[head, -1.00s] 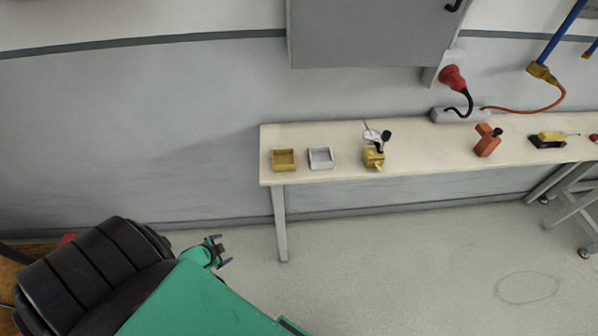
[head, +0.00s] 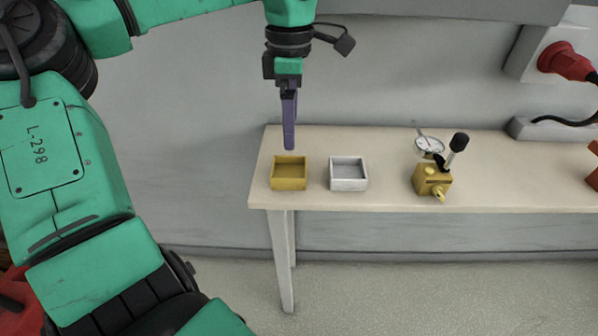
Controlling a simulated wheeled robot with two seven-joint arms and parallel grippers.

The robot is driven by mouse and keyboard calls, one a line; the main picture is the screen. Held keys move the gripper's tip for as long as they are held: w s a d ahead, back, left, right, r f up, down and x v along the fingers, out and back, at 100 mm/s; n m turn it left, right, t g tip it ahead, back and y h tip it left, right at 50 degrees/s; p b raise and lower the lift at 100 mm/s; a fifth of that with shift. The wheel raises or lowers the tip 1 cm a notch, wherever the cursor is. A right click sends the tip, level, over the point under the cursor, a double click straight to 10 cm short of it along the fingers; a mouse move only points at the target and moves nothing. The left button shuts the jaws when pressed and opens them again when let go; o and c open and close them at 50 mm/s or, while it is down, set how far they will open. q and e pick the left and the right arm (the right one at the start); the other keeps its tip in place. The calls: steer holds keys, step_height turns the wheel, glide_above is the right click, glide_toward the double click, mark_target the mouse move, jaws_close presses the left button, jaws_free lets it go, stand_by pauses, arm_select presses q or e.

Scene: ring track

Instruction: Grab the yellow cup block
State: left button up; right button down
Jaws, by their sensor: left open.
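The yellow cup block (head: 289,184) is a small square, open-topped box on the left end of the narrow table. My left gripper (head: 289,148) points straight down just above it, seen edge-on, so its two fingers overlap in the picture. The fingers are open and hold nothing. The fingertips appear at or just above the cup's back rim; whether they touch it I cannot tell. My right gripper is not in view.
A white cup block (head: 348,178) stands just right of the yellow one. Further right are a yellow valve-like block (head: 432,180) with a black lever and a round gauge (head: 430,145). The table (head: 385,203) stands near the grey wall.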

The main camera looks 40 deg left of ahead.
mark_target(290, 175)
arm_select(q)
steer(key=f, duration=0.1)
steer(key=s+f, duration=0.1)
steer(key=f, duration=0.2)
steer(key=shift+s+a, duration=0.1)
steer(key=shift+s, duration=0.2)
steer(key=f, duration=0.4)
steer(key=f+b, duration=0.1)
steer(key=f, duration=0.1)
steer(key=shift+w+f, duration=0.25)
steer(key=shift+f, duration=0.15)
steer(key=shift+r, duration=0.1)
steer(key=c, duration=1.1)
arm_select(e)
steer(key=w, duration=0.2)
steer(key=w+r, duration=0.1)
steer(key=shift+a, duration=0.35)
